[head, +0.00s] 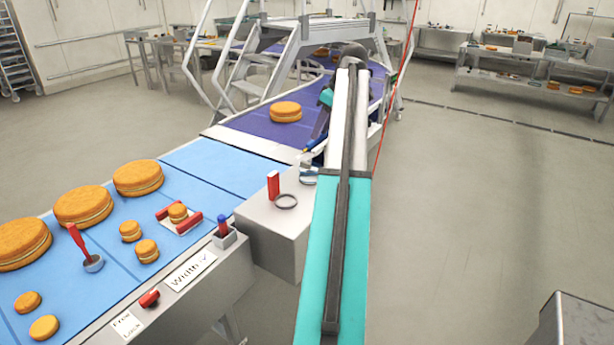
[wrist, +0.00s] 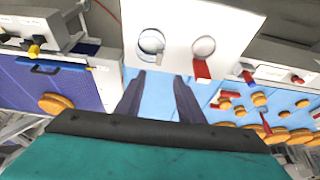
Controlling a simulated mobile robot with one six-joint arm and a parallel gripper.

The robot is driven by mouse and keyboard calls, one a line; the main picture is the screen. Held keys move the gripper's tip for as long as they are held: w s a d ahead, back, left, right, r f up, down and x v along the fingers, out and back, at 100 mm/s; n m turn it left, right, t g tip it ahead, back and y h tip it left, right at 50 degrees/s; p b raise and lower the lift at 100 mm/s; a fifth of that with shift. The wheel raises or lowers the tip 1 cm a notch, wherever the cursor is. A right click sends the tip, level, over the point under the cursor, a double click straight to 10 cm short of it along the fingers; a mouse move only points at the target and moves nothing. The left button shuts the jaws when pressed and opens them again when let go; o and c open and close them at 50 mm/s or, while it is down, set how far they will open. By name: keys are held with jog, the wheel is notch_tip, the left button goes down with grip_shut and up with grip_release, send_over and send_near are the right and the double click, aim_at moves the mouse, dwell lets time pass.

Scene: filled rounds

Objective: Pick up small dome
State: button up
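The small dome (head: 308,172) looks like a clear or shiny rounded piece. It rests on the far end of the pale box (head: 270,222), partly hidden by my arm in the head view. In the wrist view it seems to be the round piece with a shiny rim (wrist: 151,42) on the left of the white top. My gripper shows in the wrist view (wrist: 160,82) with its two dark fingers spread and nothing between them. The fingers appear just below the dome in that picture and apart from it. My arm hides most of the gripper in the head view.
A red-handled ring (head: 286,201) stands beside the dome on the same box, also in the wrist view (wrist: 203,47). The blue belt (head: 222,168) holds orange filled rounds and a red-handled scoop (head: 93,263). A purple belt (head: 250,124) with a round lies beyond.

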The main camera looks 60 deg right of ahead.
jog(key=shift+w+f, duration=0.1)
jog(key=shift+f, duration=0.15)
jog(key=p, duration=0.2)
send_over(308, 163)
jog(key=s, duration=0.2)
jog(key=shift+w+a+f, duration=0.1)
jog(key=shift+f, duration=3.75)
jog(key=shift+p+x, duration=1.25)
jog(key=shift+x, duration=1.35)
grip_shut()
